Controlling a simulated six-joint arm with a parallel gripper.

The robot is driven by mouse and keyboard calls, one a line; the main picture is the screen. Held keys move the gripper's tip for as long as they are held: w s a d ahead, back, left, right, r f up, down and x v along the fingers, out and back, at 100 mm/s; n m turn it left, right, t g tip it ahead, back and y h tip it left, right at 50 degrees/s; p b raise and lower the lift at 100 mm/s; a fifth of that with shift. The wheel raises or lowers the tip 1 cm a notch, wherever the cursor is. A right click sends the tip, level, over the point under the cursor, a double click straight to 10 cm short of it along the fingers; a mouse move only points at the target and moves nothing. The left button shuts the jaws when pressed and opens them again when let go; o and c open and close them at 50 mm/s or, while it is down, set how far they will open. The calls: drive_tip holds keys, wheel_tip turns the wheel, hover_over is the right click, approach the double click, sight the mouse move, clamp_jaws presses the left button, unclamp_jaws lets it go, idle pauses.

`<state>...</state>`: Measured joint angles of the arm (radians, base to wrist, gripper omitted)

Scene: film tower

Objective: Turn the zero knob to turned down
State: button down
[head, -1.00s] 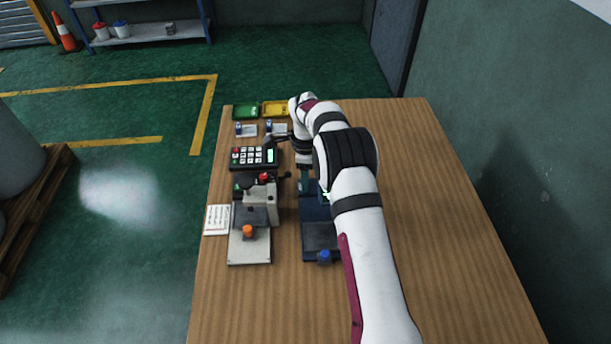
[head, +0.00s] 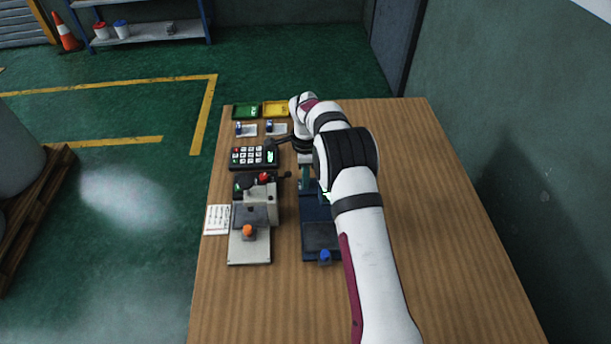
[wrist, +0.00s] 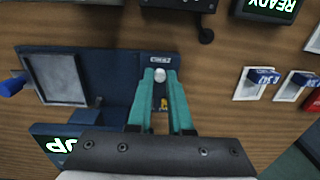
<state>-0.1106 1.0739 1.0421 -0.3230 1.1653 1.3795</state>
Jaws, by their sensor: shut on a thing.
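The zero knob (wrist: 160,74) shows in the wrist view as a small pale round top on a dark blue gauge stand (wrist: 120,66), beside a small label plate. My gripper (wrist: 161,76) has its two teal fingers shut on the knob, one on each side. A small yellow mark shows between the fingers. In the head view my gripper (head: 304,178) is at the far end of the blue stand (head: 320,238), and the knob is hidden there. The knob's turned angle cannot be told.
A grey machine (head: 262,208) with red and orange knobs stands close to the left. A black keypad (head: 253,157) and green and yellow trays (head: 246,111) lie beyond. A lit display (wrist: 58,143) is partly covered in the wrist view. The table's right side is clear.

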drive_tip(key=n, duration=0.6)
drive_tip(key=shift+n, duration=0.3)
idle(0.4)
drive_tip(key=c, duration=0.8)
unclamp_jaws()
drive_tip(key=shift+c, duration=0.2)
drive_tip(key=shift+d, duration=0.1)
